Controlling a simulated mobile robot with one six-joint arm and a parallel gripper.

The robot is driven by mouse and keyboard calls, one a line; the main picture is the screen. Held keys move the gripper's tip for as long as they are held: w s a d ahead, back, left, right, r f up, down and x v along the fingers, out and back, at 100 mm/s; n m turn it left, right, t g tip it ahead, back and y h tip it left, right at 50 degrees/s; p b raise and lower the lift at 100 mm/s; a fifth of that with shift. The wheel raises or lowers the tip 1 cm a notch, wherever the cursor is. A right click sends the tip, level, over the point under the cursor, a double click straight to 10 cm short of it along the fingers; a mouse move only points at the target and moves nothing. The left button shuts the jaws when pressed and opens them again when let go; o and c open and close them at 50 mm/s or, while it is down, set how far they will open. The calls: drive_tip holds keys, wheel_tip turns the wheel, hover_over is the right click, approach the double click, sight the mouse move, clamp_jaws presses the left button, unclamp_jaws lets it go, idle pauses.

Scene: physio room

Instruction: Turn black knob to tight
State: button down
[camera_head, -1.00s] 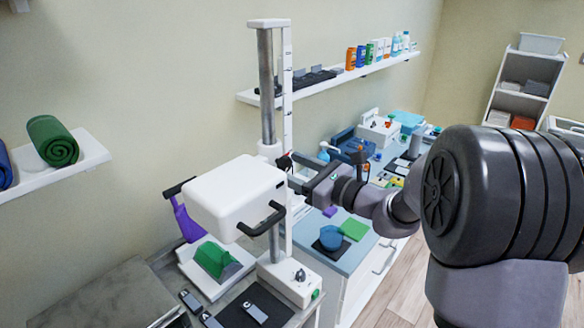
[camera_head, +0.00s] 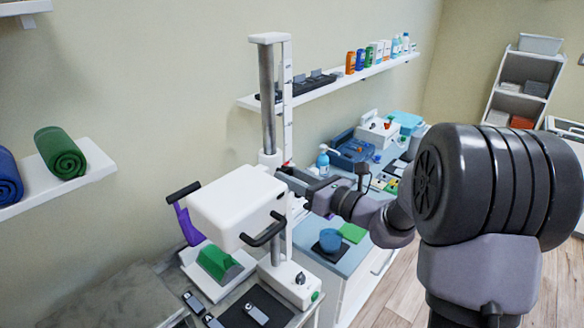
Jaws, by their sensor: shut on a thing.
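A white device head (camera_head: 236,200) with black handles sits on a grey metal column (camera_head: 267,100) beside a white ruled strip (camera_head: 287,90). My gripper (camera_head: 288,177) reaches in from the right at the column, just behind the head's upper right edge. It is shut on the black knob at the column's side; the jaws and the head hide the knob almost wholly, so its turn angle and any tight mark cannot be read. A small red pointer (camera_head: 287,163) shows just above the jaws. Another dark dial (camera_head: 300,278) is on the white base box (camera_head: 290,289), apart from my gripper.
A pump bottle (camera_head: 323,162) stands close behind the gripper. A wall shelf (camera_head: 330,83) with bottles is above; rolled towels (camera_head: 61,153) are at left.

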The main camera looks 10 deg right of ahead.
drive_tip(key=m+p, duration=0.2)
drive_tip(key=p, duration=0.1)
drive_tip(key=m+p, duration=0.2)
drive_tip(key=m, duration=0.1)
drive_tip(key=m+p, duration=0.2)
drive_tip(key=p, duration=0.1)
drive_tip(key=shift+r+p, duration=0.35)
drive_tip(key=m+p, duration=0.6)
drive_tip(key=p, duration=0.1)
drive_tip(key=shift+m, duration=0.4)
drive_tip(key=m+p, duration=0.6)
drive_tip(key=shift+f, duration=0.1)
drive_tip(key=m+p, duration=0.3)
drive_tip(key=m, duration=0.3)
drive_tip(key=shift+f, duration=0.15)
drive_tip(key=shift+m, duration=0.3)
drive_tip(key=c, duration=0.9)
unclamp_jaws()
drive_tip(key=shift+c, duration=0.2)
